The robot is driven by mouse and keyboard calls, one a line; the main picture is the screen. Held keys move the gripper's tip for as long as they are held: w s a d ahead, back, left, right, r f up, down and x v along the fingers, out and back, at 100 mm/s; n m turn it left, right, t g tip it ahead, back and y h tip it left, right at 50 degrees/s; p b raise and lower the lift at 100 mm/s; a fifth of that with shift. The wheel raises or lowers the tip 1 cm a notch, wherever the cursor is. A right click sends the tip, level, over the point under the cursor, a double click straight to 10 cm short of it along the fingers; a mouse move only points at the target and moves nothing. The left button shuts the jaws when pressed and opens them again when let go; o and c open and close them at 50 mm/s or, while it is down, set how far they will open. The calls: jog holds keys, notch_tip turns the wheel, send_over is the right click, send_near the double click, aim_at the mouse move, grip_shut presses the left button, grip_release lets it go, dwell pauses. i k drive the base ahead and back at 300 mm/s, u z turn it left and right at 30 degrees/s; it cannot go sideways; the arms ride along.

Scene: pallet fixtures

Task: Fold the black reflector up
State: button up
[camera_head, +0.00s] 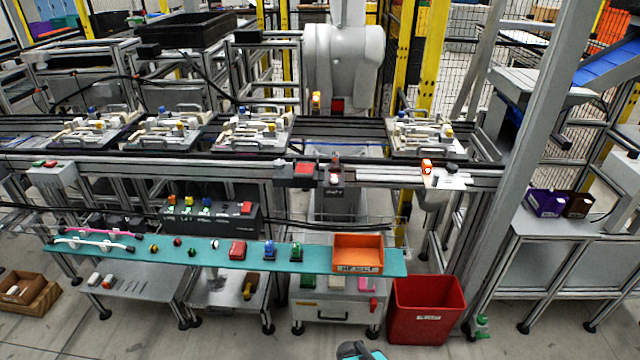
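A small black round piece (452,169) sits on the pale plate at the right part of the conveyor's front rail. A dark upright block (335,188) with a lit red spot is mounted on the same rail further left. Both are too small to tell for sure which one is the black reflector, or whether it is folded down or up. A dark grey and teal part at the bottom edge looks like a link of my arm. My gripper is not in view.
Pallets with fixtures (255,133) stand on the conveyor. A teal shelf (210,256) in front carries buttons, connectors and an orange bin (358,254). A red bin (427,312) stands on the floor. A slanted grey post (530,150) rises at right. Open floor lies at the bottom.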

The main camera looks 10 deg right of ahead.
aim_at(303, 171)
jog(key=z, duration=0.05)
jog(key=k, duration=0.5)
jog(key=u, duration=0.3)
jog(key=i, duration=0.9)
jog(key=u, duration=0.9)
